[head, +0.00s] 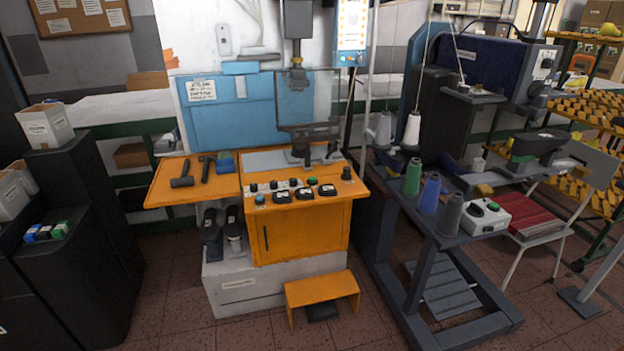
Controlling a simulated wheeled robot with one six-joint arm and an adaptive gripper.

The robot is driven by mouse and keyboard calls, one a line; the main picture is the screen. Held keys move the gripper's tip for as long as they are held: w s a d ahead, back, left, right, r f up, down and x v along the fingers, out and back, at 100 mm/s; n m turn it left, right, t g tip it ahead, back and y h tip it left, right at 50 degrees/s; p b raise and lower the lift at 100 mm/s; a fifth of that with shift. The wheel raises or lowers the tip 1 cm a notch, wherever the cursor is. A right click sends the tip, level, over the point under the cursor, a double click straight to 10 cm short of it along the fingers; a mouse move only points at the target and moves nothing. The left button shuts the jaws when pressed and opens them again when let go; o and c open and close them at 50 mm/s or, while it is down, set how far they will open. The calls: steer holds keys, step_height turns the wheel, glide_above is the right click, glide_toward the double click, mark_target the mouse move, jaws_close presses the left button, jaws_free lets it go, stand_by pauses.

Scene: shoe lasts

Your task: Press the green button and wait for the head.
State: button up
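The green button (312,181) is a small round cap on the sloped front panel of the orange machine (300,228), right of a row of dark knobs. The machine's grey head (297,78) hangs on a vertical column behind a clear guard. A dark fixture (301,152) stands on the bed below it, with a visible gap between the two. Another green button (493,207) is on a small white box on the grey stand to the right. I cannot tell from this view whether the head is moving. My gripper is not in view.
An orange side shelf (190,181) holds hammers. An orange step stool (321,290) stands on the floor before the machine. The grey stand (447,238) with thread cones is close on the right, a black cabinet (75,240) on the left. Tiled floor is open in front.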

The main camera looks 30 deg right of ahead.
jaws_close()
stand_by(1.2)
